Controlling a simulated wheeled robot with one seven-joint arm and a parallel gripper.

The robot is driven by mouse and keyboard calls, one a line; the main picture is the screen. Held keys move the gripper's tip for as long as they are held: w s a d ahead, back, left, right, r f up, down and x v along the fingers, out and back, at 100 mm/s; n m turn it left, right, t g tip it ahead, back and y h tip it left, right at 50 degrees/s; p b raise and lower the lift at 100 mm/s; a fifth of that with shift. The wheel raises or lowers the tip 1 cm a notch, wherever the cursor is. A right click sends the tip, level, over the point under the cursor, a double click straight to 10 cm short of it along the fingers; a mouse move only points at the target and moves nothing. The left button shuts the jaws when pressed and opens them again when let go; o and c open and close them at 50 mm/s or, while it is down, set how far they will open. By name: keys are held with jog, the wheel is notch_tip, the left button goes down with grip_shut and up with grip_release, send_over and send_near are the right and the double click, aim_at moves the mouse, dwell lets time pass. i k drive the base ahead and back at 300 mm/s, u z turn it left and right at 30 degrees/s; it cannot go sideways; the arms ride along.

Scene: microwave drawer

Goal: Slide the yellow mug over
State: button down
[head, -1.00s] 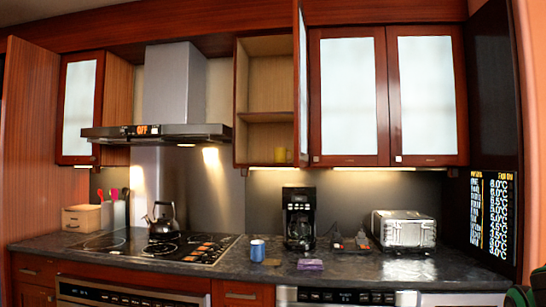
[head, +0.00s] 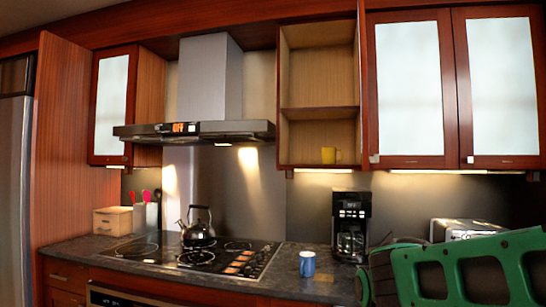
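The yellow mug (head: 329,155) stands upright on the bottom shelf of the open wall cabinet (head: 318,113), its handle toward the right. The cabinet door stands open on its right side, seen nearly edge-on. A green and dark part at the lower right seems to belong to my arm. I cannot make out my gripper's fingers in the head view. Nothing of mine is near the mug.
A blue mug (head: 307,263) stands on the counter below the cabinet. A black coffee maker (head: 351,225) and a toaster (head: 464,229) are to its right. A kettle (head: 197,227) sits on the cooktop (head: 200,255). The shelf around the yellow mug is clear.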

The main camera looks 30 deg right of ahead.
aim_at(329, 154)
jog(key=z, duration=0.1)
jog(key=i, duration=1.25)
jog(key=z, duration=0.7)
jog(key=i, duration=0.35)
jog(key=z, duration=0.15)
